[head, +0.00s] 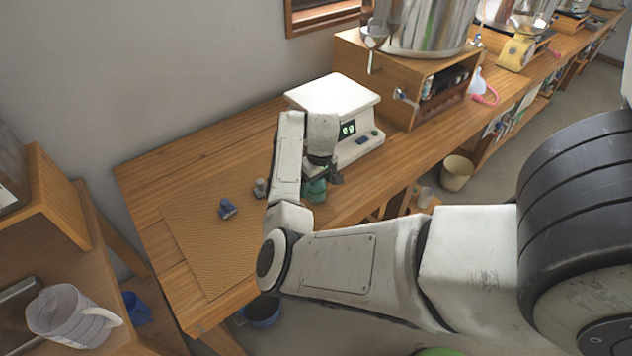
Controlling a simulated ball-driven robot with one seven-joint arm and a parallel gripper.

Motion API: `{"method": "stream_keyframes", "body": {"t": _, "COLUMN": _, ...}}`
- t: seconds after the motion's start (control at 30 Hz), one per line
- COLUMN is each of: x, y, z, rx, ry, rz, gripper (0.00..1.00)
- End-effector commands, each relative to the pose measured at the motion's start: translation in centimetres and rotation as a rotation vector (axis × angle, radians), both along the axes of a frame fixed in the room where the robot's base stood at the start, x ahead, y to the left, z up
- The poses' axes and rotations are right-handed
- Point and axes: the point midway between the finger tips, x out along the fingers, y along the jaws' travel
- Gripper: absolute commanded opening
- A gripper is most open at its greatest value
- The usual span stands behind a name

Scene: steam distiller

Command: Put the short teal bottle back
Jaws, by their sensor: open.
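The short teal bottle (316,190) stands on the wooden bench near its front edge, just in front of the white scale. My gripper (326,178) is directly above and around the top of the bottle. My arm reaches in from the right and partly hides the area to the left of the bottle. The jaws are open; I cannot tell whether they touch the bottle.
A white scale (335,97) with a green display sits behind my gripper. A small grey bottle (260,188) and a blue item (227,208) stand on the brown mat (205,255). A wooden box (400,95) carries a large metal vessel (425,25). The bench's left end is clear.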

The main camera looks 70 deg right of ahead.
Motion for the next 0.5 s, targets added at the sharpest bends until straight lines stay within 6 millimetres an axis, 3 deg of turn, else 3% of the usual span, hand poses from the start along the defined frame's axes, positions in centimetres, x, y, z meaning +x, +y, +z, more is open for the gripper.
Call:
{"method": "stream_keyframes", "body": {"t": 0.17, "x": -0.1, "y": 0.0, "z": 1.0, "rx": -0.003, "ry": -0.001, "rz": -0.001, "gripper": 0.88}}
{"method": "stream_keyframes", "body": {"t": 0.5, "x": -0.7, "y": 0.3, "z": 7.5, "rx": -0.004, "ry": -0.003, "rz": -0.001, "gripper": 0.88}}
